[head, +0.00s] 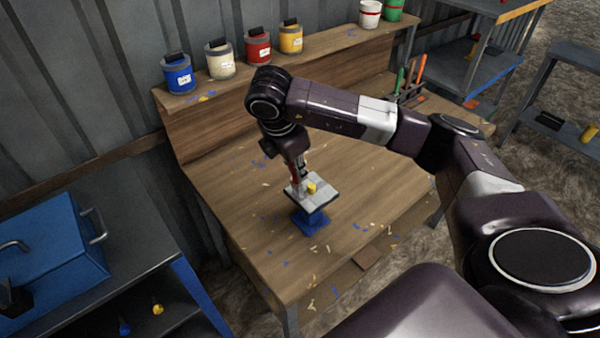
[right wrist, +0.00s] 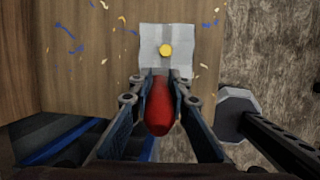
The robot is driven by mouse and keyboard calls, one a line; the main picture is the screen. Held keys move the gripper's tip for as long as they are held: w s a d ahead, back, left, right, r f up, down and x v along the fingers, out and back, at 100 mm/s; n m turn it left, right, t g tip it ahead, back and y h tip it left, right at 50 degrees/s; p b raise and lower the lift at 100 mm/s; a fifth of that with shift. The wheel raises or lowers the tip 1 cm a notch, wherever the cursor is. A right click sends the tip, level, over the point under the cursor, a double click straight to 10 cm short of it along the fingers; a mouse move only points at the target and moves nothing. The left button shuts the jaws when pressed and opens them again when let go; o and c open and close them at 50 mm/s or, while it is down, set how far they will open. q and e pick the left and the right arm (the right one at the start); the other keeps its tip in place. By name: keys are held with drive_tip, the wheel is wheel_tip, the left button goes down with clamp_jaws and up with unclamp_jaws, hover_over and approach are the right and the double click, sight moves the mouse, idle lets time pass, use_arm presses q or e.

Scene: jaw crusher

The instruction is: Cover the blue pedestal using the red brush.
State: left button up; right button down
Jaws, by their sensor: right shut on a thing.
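The blue pedestal (head: 309,222) stands on the wooden workbench, near its front edge. A pale grey square plate (head: 324,197) lies on top of it, with a small yellow piece on the plate. The plate (right wrist: 150,52) and the yellow piece (right wrist: 165,50) also show in the right wrist view. My right gripper (head: 297,174) is directly above the plate, shut on the red brush. The brush's red handle (right wrist: 160,105) shows between the fingers in the right wrist view. Its bristles are hidden, so I cannot tell whether it touches the plate.
Several paint cans, including a blue can (head: 178,77) and a red can (head: 258,51), line the bench's back shelf. Hand tools (head: 400,82) stand at the bench's right end. A blue toolbox (head: 50,258) sits at lower left. Paint flecks dot the otherwise clear benchtop (head: 375,185).

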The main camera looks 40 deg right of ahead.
drive_tip(key=shift+w+b, duration=0.4)
drive_tip(key=shift+w, duration=0.35)
drive_tip(key=shift+s+f, duration=0.1)
drive_tip(key=shift+s, duration=0.55)
drive_tip(key=s+b, duration=0.1)
drive_tip(key=s, duration=0.2)
drive_tip(key=shift+s+d, duration=0.15)
drive_tip(key=shift+s, duration=0.1)
drive_tip(key=shift+r, duration=0.2)
wheel_tip(320, 180, up, 5)
drive_tip(key=p, duration=0.3)
drive_tip(key=shift+p, duration=0.3)
drive_tip(key=shift+d+f, duration=0.1)
